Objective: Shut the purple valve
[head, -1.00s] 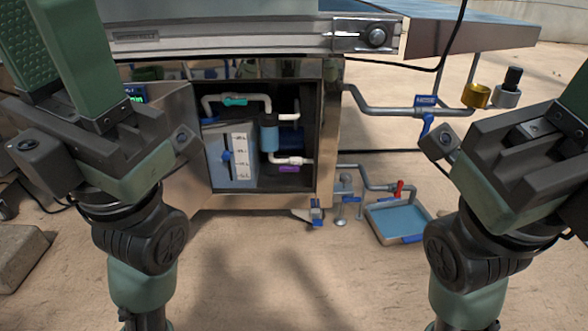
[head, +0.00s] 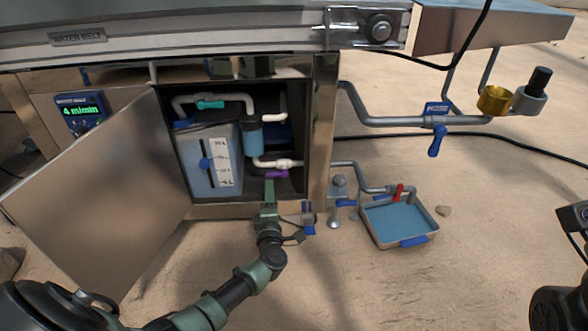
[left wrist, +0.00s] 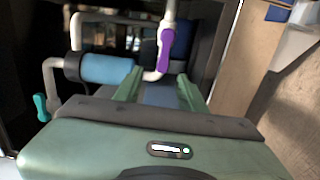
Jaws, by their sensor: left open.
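The purple valve (head: 276,174) is a small purple handle low on the white pipe inside the open cabinet. It also shows in the left wrist view (left wrist: 164,50), its handle running along the pipe. My left gripper (head: 268,188) is at the cabinet's lower opening, just below the valve. In the left wrist view the left gripper (left wrist: 160,88) is open, its two green fingers apart with nothing between them. The valve lies beyond the fingertips, roughly in line with the gap; I cannot tell the exact distance. My right gripper's fingers are out of view.
The cabinet door (head: 110,190) stands open at left. Inside are a tank with a scale (head: 205,165), a blue cylinder (head: 253,138) and a teal valve (head: 210,104). A blue-handled pipe valve (head: 437,138) and a tray with blue liquid (head: 371,228) are at right.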

